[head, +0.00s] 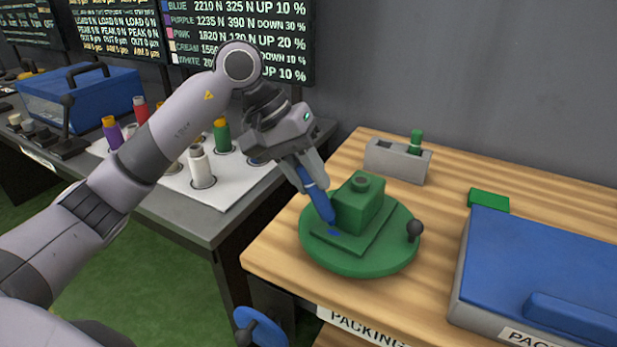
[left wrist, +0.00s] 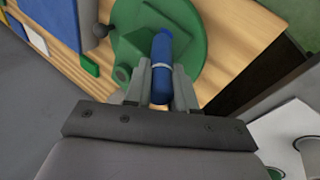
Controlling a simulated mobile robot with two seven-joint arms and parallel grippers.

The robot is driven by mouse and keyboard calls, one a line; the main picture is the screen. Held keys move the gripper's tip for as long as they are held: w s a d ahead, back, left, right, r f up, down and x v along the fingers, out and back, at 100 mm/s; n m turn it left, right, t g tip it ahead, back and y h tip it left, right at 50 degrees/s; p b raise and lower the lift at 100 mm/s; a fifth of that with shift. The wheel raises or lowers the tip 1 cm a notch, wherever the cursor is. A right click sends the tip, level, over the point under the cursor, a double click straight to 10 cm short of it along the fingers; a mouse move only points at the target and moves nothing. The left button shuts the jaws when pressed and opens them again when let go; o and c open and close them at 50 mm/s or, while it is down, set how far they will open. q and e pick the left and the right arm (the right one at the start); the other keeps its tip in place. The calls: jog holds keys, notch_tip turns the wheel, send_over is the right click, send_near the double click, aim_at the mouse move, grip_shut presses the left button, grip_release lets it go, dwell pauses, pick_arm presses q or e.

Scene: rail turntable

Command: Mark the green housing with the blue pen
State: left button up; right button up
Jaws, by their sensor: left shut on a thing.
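My left gripper (head: 312,176) is shut on the blue pen (head: 319,203), which tilts with its lower end down by the green housing (head: 358,208). The pen also shows between the jaws in the left wrist view (left wrist: 162,55). The housing has a block with a round boss and a flat plate, and sits on a green turntable (head: 365,265) with a dark knob. A small blue patch (head: 333,232) shows on the plate just below the pen's end; I cannot tell whether the tip touches it. My right gripper is not in view.
A grey holder (head: 386,160) with a green pen (head: 416,141) stands behind the turntable. A blue-lidded case (head: 540,265) and a green block (head: 488,200) are to the right. Colored bottles stand on a white sheet (head: 215,195) on the left bench. Bare wood lies between.

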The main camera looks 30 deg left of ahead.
pick_arm(q)
jog(key=shift+r+p, duration=1.35)
jog(key=shift+r, duration=1.35)
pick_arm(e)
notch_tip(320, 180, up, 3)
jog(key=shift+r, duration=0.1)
